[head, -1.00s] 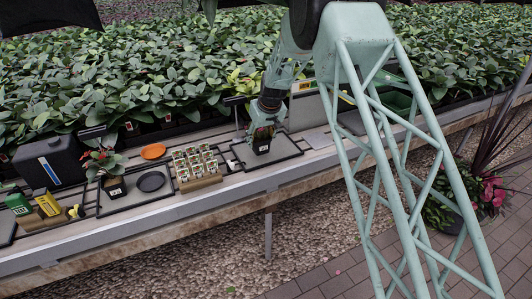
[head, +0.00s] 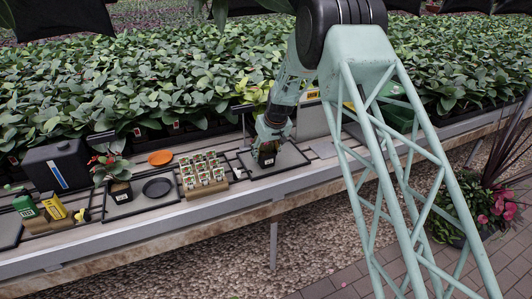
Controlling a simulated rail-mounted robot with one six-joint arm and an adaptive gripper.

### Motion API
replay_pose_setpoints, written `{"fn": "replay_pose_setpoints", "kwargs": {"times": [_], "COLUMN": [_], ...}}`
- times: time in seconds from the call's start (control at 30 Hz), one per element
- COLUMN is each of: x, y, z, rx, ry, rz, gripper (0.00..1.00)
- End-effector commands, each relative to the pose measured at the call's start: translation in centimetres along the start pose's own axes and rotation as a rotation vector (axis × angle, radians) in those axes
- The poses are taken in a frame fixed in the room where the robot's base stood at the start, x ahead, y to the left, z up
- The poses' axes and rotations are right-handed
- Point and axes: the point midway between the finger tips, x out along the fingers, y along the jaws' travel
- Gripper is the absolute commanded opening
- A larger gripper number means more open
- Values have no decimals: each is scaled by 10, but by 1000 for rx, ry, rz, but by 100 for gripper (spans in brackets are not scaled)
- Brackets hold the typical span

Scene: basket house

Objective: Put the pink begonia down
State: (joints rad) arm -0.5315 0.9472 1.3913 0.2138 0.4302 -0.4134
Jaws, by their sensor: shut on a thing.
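My gripper (head: 270,138) is shut on the pink begonia (head: 267,159), a small plant in a dark pot with a white label. The gripper hides most of its leaves and flowers. The pot is over the dark square tray (head: 291,157) with a raised black frame, right of the bench's middle. I cannot tell whether its base touches the tray.
Another potted plant with red flowers (head: 113,166) stands on the left tray, beside a black saucer (head: 157,188). Dense foliage (head: 120,90) fills the back.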

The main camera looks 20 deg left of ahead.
Motion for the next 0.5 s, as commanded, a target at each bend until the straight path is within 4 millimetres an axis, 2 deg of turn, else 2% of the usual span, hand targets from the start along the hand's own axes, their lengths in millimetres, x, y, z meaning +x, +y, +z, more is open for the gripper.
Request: {"fn": "replay_pose_setpoints", "kwargs": {"times": [0.5], "x": [4], "y": [0], "z": [1], "rx": [0], "ry": [1], "rz": [0], "gripper": [32]}}
